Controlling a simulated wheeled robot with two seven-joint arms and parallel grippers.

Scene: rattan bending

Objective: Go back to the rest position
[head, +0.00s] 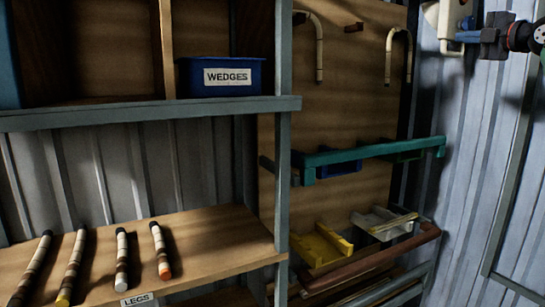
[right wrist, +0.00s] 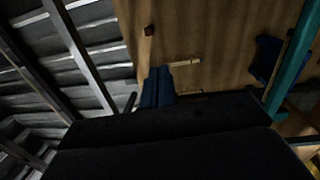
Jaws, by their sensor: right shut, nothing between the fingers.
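My right gripper (head: 470,37) is at the top right corner of the head view, its arm coming in from the right edge. Its fingers are shut with nothing between them. They point left, beside a pale box-like thing (head: 447,18) on the metal wall; I cannot tell whether they touch it. In the right wrist view the two dark blue fingers (right wrist: 157,88) lie together in front of the wooden board (right wrist: 215,30). My left gripper is not in view.
Two bent canes (head: 319,50) (head: 388,60) hang on the board. A teal rail (head: 375,151) and a yellow tray (head: 318,245) stand below. On the left are a blue WEDGES bin (head: 205,87) and several LEGS rods (head: 160,250) on a shelf.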

